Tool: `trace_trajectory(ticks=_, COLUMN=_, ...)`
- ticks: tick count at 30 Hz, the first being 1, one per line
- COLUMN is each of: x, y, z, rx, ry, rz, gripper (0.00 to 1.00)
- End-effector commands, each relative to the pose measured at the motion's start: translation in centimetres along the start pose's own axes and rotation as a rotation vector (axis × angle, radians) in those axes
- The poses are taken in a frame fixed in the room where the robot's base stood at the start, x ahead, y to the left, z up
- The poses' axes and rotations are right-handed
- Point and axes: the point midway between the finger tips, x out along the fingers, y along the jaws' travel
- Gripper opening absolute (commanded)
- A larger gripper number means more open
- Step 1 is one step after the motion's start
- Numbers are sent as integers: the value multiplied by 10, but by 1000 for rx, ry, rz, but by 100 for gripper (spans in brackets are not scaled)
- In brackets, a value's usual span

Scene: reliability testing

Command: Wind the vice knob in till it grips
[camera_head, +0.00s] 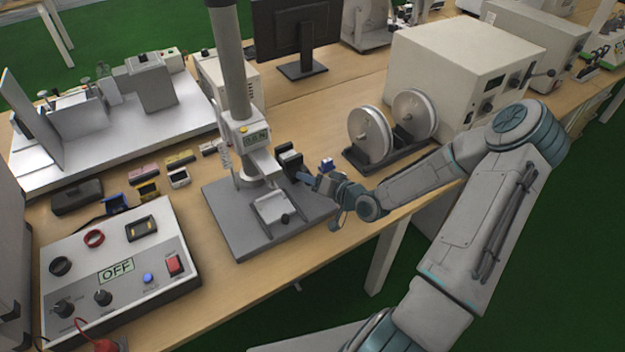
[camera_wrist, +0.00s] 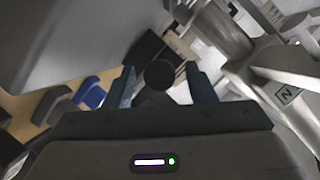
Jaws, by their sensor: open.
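A dark round knob (camera_wrist: 160,74) shows end-on in the wrist view, between the two blue-grey fingers of my gripper (camera_wrist: 164,84). The fingers are open, one on each side of it; I see a gap at its sides. In the head view my gripper (camera_head: 304,178) is at the right side of the test stand (camera_head: 240,140), close to a small dark clamp block (camera_head: 290,159). The knob there is hidden by my gripper. A grey clamp (camera_head: 271,207) with another black knob (camera_head: 285,218) sits lower on the stand's base plate (camera_head: 230,222).
A control box (camera_head: 120,262) reading OFF stands at front left. Two spools (camera_head: 371,133) on a black holder stand right of my gripper. Small coloured blocks (camera_head: 180,158) lie left of the stand. The table's front edge (camera_head: 320,235) is near my arm.

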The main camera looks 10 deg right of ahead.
Motion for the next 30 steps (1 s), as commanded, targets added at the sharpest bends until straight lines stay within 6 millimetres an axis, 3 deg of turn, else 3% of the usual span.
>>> trace_trajectory(ticks=8, x=-16, y=1, z=-1, rx=0, ry=2, rz=2, gripper=50)
trace_trajectory(ticks=21, x=-98, y=1, z=-2, rx=-1, ry=3, rz=4, gripper=50)
trace_trajectory(ticks=30, x=-133, y=0, z=0, rx=-1, ry=1, rz=1, gripper=50)
